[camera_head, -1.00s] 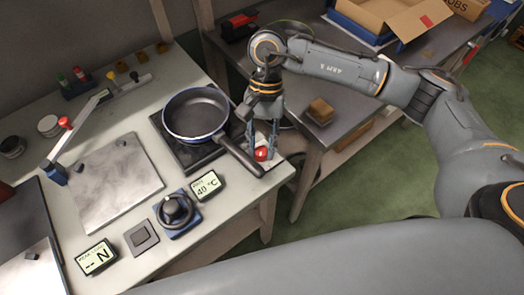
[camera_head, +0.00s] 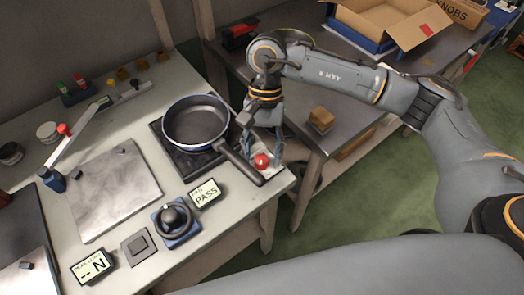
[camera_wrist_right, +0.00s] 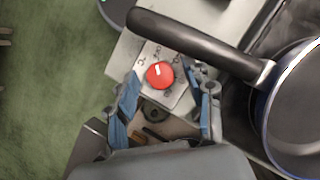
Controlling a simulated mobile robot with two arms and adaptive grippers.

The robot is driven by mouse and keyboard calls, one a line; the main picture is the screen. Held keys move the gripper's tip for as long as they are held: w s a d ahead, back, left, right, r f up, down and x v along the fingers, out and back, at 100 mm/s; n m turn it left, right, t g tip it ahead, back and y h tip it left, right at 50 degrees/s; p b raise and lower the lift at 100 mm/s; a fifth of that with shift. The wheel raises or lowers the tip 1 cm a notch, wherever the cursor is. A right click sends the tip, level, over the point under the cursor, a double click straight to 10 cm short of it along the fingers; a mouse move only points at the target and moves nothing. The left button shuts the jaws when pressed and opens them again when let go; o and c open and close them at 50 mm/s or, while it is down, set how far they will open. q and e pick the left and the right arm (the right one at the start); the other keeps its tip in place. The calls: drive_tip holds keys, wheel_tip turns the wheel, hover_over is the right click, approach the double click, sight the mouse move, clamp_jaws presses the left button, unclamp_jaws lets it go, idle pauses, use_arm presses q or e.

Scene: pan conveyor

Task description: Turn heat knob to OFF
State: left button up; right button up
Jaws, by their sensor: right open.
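The red heat knob (camera_head: 261,160) sits on a light panel at the table's right corner, beside the pan handle. The right wrist view shows the red knob (camera_wrist_right: 160,75) from above with a short white mark on its face. Lettering around it is too blurred to read. My right gripper (camera_head: 262,146) is open above the knob, its fingers to either side of it. In the right wrist view my right gripper (camera_wrist_right: 163,90) shows its blue fingers spread apart. I cannot tell whether they touch the knob. My left gripper is out of view.
A dark frying pan (camera_head: 196,122) stands on the black hot plate (camera_head: 166,148), its handle (camera_head: 240,164) close to my right gripper. A display (camera_head: 204,194) reads PASS. A black dial (camera_head: 176,217) on a blue base stands in front. A metal plate (camera_head: 112,190) lies left.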

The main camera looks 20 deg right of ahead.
drive_tip(key=shift+w+r, duration=0.1)
drive_tip(key=shift+r, duration=0.05)
drive_tip(key=v, duration=1.1)
drive_tip(key=shift+r, duration=0.4)
drive_tip(key=shift+d, duration=0.1)
